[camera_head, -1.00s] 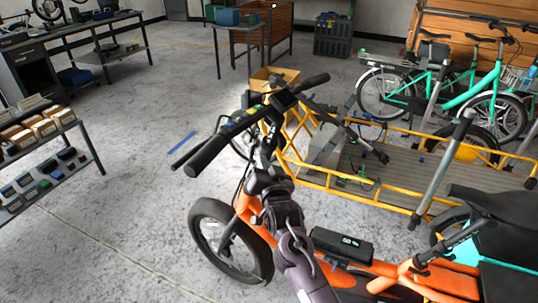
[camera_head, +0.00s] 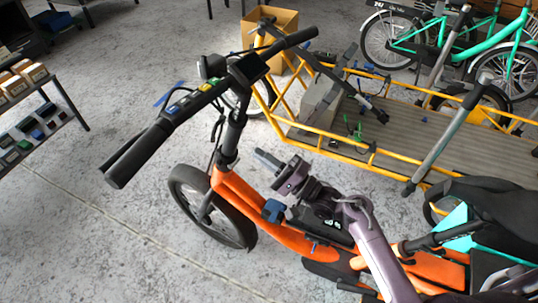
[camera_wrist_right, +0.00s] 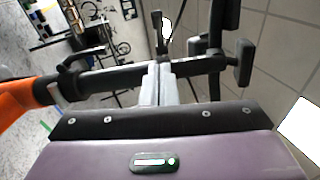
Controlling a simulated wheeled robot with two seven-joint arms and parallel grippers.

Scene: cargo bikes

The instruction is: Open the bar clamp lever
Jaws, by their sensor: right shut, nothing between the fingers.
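The orange cargo bike's black handlebar (camera_head: 200,100) crosses the head view at upper left, on a dark upright stem (camera_head: 232,138) rising from the orange frame (camera_head: 262,228). My right gripper (camera_head: 262,156) is to the right of the stem, fingers pointing at it; a gap shows between them. In the right wrist view, the shut, empty grey fingers (camera_wrist_right: 160,84) appear in front of the dark stem tube (camera_wrist_right: 110,78). A small black lever-like part (camera_wrist_right: 74,66) sits on the tube near its orange end; I cannot tell if it is the clamp lever. My left gripper is out of view.
A yellow-railed cargo bed (camera_head: 430,160) stands behind the bike. A cardboard box (camera_head: 270,38) is on the floor beyond the handlebar. A shelf (camera_head: 68,100) with small items stands at the left. Concrete floor is open between the shelf and the front wheel (camera_head: 212,205).

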